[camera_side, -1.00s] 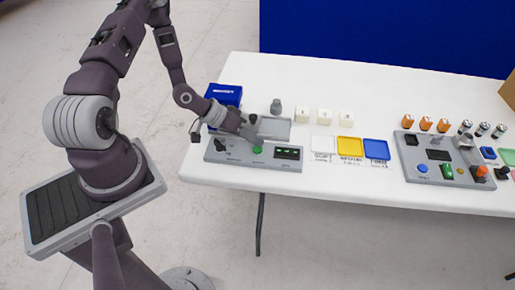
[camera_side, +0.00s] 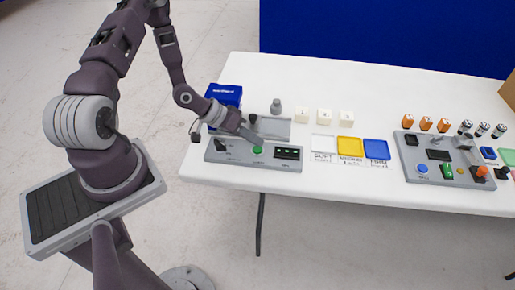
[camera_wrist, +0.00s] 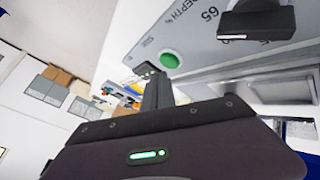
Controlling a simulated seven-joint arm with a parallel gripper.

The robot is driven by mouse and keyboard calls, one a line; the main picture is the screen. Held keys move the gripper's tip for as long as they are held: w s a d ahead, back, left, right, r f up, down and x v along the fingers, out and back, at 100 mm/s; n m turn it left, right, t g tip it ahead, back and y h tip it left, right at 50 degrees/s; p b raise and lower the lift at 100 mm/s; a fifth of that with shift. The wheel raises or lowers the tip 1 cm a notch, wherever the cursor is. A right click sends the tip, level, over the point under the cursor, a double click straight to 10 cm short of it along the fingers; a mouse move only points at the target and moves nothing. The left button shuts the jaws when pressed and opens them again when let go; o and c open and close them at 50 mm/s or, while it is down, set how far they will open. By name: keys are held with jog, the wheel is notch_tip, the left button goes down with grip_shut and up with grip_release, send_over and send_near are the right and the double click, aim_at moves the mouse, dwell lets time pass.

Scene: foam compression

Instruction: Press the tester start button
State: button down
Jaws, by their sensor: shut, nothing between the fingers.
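The tester is a flat grey panel (camera_side: 225,156) at the left end of the white table. Its round green start button (camera_side: 257,149) is near the middle; the button also shows in the wrist view (camera_wrist: 170,60). In the wrist view the fingertips (camera_wrist: 148,71) appear beside the button's left edge. I cannot tell whether they touch it.
A blue box (camera_side: 224,94), a grey tray (camera_side: 276,130) and a small grey cylinder (camera_side: 276,106) stand behind the panel. White blocks (camera_side: 324,115) and white, yellow and blue trays (camera_side: 350,147) are to the right. A second grey panel (camera_side: 412,172) is farther right.

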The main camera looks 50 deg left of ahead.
aim_at(254, 149)
jog(key=shift+f, duration=0.15)
dwell(0.7)
jog(key=shift+f, duration=0.25)
jog(key=shift+f, duration=0.45)
dwell(0.5)
jog(key=shift+r, duration=3.35)
